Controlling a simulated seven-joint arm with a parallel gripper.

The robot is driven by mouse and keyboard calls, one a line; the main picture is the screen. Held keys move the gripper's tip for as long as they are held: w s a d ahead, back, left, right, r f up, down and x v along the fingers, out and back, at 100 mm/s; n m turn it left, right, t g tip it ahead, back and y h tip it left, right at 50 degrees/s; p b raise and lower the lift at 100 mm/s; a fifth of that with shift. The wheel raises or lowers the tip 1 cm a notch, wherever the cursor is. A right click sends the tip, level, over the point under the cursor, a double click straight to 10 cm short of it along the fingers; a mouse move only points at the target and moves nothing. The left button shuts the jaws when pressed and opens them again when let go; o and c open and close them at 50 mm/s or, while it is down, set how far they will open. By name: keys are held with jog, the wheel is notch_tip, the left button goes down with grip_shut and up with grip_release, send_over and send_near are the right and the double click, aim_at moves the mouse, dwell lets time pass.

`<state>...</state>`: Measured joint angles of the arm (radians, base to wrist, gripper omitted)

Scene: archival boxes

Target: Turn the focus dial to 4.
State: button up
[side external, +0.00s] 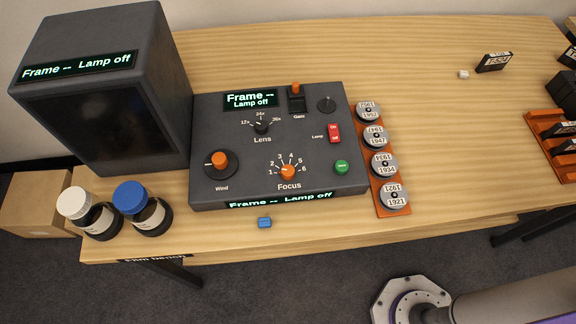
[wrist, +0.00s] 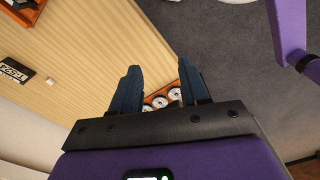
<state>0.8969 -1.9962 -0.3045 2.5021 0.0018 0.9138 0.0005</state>
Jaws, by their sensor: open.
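The focus dial (side external: 288,173) is an orange knob at the lower middle of the dark control console (side external: 210,130) in the side view. The gripper is outside the side view, away from the dial. The dial does not show in the wrist view.
Other controls surround the dial: the Wind knob (side external: 219,160), Lens knob (side external: 262,128), red lamp switch (side external: 335,133) and green button (side external: 341,167). An orange rack of film cans (side external: 385,165) stands right of the console. Bottles (side external: 143,210) stand left.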

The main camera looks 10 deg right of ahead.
jog(key=shift+o, duration=0.3)
jog(key=w+a+r+n, duration=0.2)
jog(key=w+a, duration=0.4)
jog(key=a, duration=0.4)
jog(key=shift+w+n, duration=0.15)
jog(key=shift+n, duration=0.35)
jog(key=n, duration=1.1)
send_over(288, 170)
notch_tip(288, 170, down, 4)
notch_tip(288, 170, down, 17)
jog(key=shift+r, duration=0.1)
grip_shut()
